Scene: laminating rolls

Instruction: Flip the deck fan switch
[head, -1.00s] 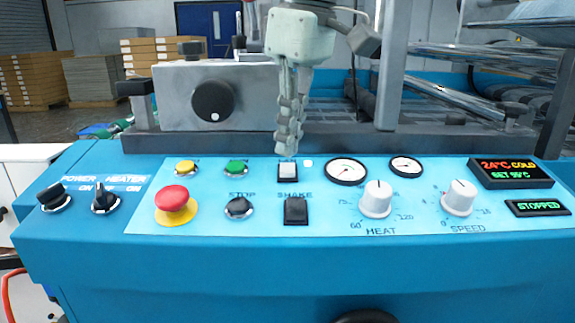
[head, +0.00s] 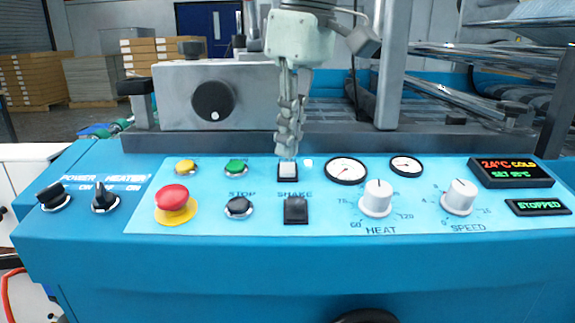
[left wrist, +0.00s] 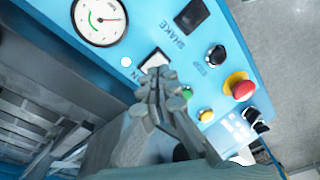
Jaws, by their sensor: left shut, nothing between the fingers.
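The deck fan switch is a white rocker (head: 288,170) in a black frame, at the back of the blue control panel. In the left wrist view the white rocker (left wrist: 155,61) shows beyond my fingertips, with a partly covered label ending in "AN". My left gripper (head: 287,152) points down from above, shut and empty. Its tips (left wrist: 160,75) are at the back edge of the rocker; I cannot tell if they touch it. The tips hide part of the switch, and I cannot tell which way it is tipped. My right gripper is not in view.
A small pale lamp (head: 308,162) sits right of the switch, then a gauge (head: 346,170). A green button (head: 236,167) is left of it, a black SHAKE switch (head: 296,210) in front. A red emergency button (head: 173,198) stands up at the left. The display (head: 527,207) reads STOPPED.

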